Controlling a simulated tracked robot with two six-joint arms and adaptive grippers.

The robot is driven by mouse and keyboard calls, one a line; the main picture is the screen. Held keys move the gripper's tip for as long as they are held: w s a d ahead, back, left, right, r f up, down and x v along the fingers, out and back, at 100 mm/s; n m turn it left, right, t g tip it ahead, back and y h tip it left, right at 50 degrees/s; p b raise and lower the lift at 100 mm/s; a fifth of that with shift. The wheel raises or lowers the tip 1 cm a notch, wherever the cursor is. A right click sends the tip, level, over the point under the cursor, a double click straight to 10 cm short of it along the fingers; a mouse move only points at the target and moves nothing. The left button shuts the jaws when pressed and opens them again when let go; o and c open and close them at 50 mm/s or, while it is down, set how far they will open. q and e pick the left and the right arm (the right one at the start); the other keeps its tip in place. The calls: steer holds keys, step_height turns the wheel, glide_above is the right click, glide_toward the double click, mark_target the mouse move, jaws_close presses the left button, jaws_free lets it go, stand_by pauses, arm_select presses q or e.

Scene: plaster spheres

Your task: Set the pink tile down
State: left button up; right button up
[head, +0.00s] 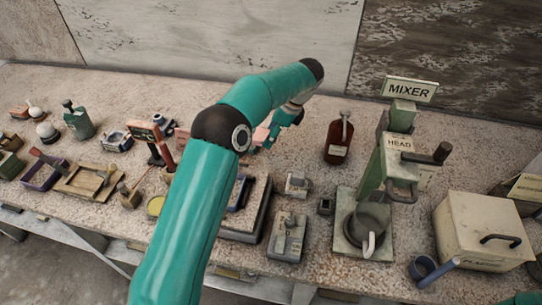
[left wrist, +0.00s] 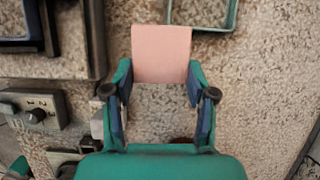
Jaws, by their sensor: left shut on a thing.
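The pink tile (left wrist: 161,50) is a flat, pale pink rectangle in the left wrist view, held between the two fingers of my left gripper (left wrist: 160,76). The fingers close on its near end, one on each side, and its far end sticks out ahead. In the head view the tile (head: 261,135) shows small beside my left gripper (head: 269,138), behind my bent arm and over the back part of the bench. I cannot tell how high it is above the bench.
A brown bottle (head: 338,141) stands right of my left gripper, with the mixer (head: 392,175) further right. In the left wrist view a green-edged frame (left wrist: 233,20) lies near the tile's far end. Small boxes (head: 287,238) stand nearer.

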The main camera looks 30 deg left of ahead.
mark_target(267, 161)
arm_select(q)
steer(key=shift+s+f+p, duration=0.15)
steer(key=shift+f+p, duration=0.3)
steer(key=shift+f, duration=3.95)
steer(key=o, duration=1.3)
steer(key=shift+f, duration=0.1)
